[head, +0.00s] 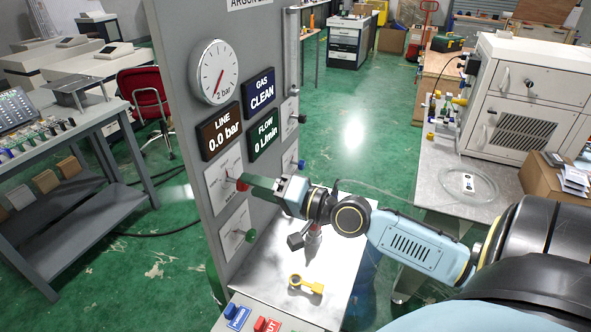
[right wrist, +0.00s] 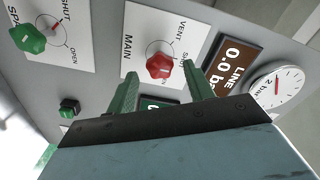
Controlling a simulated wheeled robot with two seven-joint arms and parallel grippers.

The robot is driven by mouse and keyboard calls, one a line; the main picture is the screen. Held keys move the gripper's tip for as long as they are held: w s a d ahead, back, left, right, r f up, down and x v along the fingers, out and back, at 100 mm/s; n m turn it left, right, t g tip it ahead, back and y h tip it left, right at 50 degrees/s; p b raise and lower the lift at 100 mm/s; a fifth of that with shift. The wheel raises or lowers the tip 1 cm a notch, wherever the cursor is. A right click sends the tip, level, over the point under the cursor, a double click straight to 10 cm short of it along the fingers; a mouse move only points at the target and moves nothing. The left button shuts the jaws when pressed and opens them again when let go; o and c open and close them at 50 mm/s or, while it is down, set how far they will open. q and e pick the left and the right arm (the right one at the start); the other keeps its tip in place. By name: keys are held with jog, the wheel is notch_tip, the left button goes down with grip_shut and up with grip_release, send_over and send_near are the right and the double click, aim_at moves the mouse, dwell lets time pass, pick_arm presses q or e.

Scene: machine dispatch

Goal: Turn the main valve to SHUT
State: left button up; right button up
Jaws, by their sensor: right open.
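The main valve is a red knob (right wrist: 158,66) on a white plate marked MAIN (right wrist: 133,28), with VENT and partly covered lettering around it. In the head view the red knob (head: 242,186) shows beside my fingertips, on the grey panel. I cannot read which mark the knob points to. My right gripper (head: 250,181) reaches the panel from the right. In the right wrist view its green fingers (right wrist: 161,76) are open, with the knob ahead between their tips; contact cannot be made out. My left gripper is not in view.
A green knob (right wrist: 27,39) on a second plate, marked SHUT and OPEN, is close by. A dark LINE display (head: 220,131) reads 0.0 bar under a round gauge (head: 214,72). A yellow ringed part (head: 305,285) lies on the metal bench top (head: 338,275) below my arm.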

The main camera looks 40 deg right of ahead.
jog(key=b+v, duration=0.6)
jog(key=v, duration=0.3)
jog(key=shift+s, duration=0.3)
jog(key=shift+d, duration=0.1)
dwell(0.4)
